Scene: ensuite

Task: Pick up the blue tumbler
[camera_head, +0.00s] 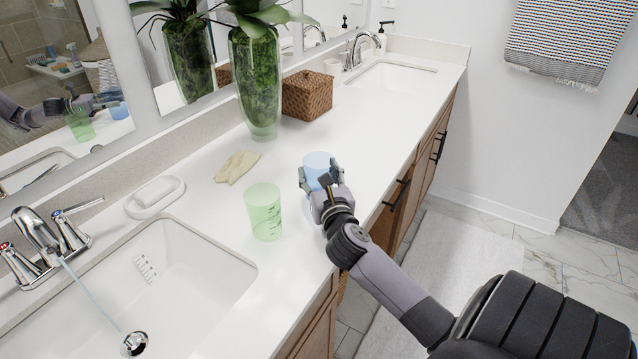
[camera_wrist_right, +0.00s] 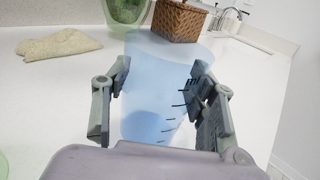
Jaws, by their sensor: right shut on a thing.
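The blue tumbler (camera_head: 317,168) is a translucent cup on the white counter, to the right of the green tumbler. My right gripper (camera_head: 321,178) is shut on it, with one finger on each side. In the right wrist view the blue tumbler (camera_wrist_right: 158,90) fills the middle, between the fingers of my right gripper (camera_wrist_right: 158,95), and dark marks show on its side. It looks upright, and its base is partly hidden by the gripper. I cannot tell whether it touches the counter. My left gripper is not in view.
A green tumbler (camera_head: 263,212) stands close on the left. A folded beige cloth (camera_head: 237,167), a soap dish (camera_head: 155,197), a plant vase (camera_head: 255,85) and a wicker box (camera_head: 309,95) are further back. Sinks lie at the near left and far end.

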